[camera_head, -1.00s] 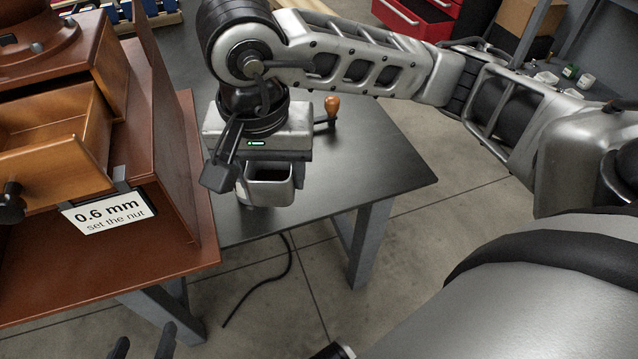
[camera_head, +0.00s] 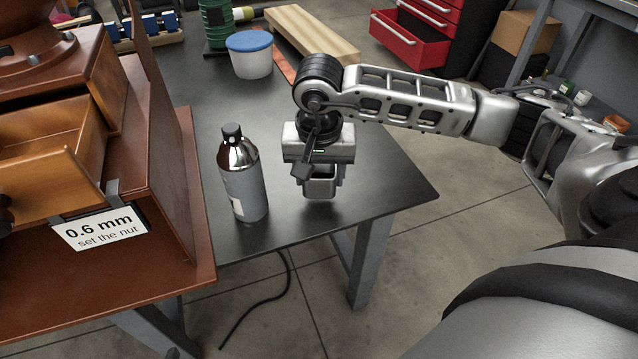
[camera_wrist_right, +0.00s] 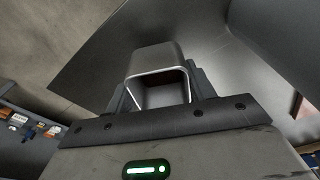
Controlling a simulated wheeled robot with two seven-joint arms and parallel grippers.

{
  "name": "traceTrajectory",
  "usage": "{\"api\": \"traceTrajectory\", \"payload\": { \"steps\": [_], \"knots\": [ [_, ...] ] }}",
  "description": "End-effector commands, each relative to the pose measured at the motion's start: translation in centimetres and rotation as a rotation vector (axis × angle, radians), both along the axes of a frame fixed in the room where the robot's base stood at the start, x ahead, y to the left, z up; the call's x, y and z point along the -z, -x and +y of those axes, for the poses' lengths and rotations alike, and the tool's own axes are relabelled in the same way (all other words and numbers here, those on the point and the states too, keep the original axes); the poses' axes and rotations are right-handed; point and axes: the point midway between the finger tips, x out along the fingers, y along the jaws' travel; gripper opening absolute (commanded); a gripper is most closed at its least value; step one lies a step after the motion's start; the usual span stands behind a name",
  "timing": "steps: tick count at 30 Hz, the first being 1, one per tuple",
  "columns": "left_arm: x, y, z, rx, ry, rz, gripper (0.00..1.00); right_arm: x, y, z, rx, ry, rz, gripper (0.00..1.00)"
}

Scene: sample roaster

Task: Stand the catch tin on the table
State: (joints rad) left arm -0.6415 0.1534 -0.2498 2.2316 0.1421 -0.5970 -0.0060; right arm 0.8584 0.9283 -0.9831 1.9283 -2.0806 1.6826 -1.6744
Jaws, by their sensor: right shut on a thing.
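The catch tin (camera_head: 320,188) is a small grey metal cup with rounded corners. My right gripper (camera_head: 319,178) is shut on it from above, near the right part of the dark table (camera_head: 375,185). The tin looks about upright and low over the tabletop; I cannot tell whether its base touches. In the right wrist view the tin (camera_wrist_right: 155,58) sits between the fingers, with its pale rim and part of its hollow inside showing. My left gripper is not in view.
A grey bottle with a black cap (camera_head: 243,180) stands just left of the tin. A white tub with a blue lid (camera_head: 250,62) and a wooden block (camera_head: 312,35) are farther back. A brown wooden cabinet (camera_head: 170,170) borders the left. The table is bare right of the tin.

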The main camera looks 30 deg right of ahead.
Motion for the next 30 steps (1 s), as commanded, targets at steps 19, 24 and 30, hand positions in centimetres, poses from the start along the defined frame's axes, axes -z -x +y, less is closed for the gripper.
{"api": "traceTrajectory", "payload": {
  "steps": [19,24,30],
  "knots": [
    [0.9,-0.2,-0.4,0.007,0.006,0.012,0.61,3.0,0.1,0.2,-0.001,-0.002,0.002,0.57],
    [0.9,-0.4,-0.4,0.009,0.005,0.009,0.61,3.0,0.1,0.2,-0.001,-0.002,0.002,0.76],
    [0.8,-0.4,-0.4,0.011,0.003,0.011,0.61,2.9,0.1,0.2,-0.001,-0.002,0.002,0.76]
  ]
}}
